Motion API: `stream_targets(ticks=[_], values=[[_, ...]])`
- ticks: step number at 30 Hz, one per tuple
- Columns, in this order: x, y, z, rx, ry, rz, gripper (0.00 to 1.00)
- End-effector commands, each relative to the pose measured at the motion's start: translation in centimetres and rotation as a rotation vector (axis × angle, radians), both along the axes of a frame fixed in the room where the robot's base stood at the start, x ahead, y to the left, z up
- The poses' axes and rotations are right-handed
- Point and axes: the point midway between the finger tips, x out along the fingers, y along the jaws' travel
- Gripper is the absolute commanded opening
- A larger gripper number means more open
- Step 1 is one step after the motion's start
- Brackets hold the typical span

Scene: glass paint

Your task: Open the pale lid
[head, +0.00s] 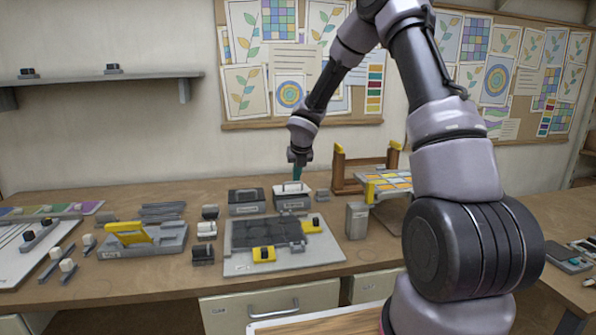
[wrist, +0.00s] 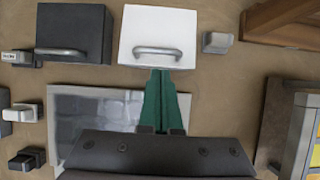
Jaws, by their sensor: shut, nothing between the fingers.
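The pale lid (wrist: 184,28) is white with a grey bar handle (wrist: 157,52) along its near edge in the wrist view. It lies flat and closed on its box (head: 292,201) in the head view, at the back of the bench. My gripper (wrist: 161,75) has green fingers, shut with nothing between them. In the wrist view the fingertips lie just below the handle in the picture; I cannot tell whether they touch it. In the head view my gripper (head: 297,173) is over the pale box.
A dark-lidded box (head: 247,208) stands close on the left. A grey tray with dark panels (head: 268,232) lies in front. A wooden rack (head: 362,170) and a stand with yellow tiles (head: 388,183) are on the right. Small grey blocks (head: 207,229) sit at left.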

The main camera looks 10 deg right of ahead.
Motion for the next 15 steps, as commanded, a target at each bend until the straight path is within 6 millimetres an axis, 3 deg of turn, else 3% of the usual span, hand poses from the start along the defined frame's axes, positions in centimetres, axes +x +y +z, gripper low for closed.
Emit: stream_targets(ticks=[6, 15], values=[[1.6, 0.1, -3.1, 0.000, 0.002, -0.001, 0.00], [2.3, 0.0, -4.2, 0.001, 0.000, -0.002, 0.00]])
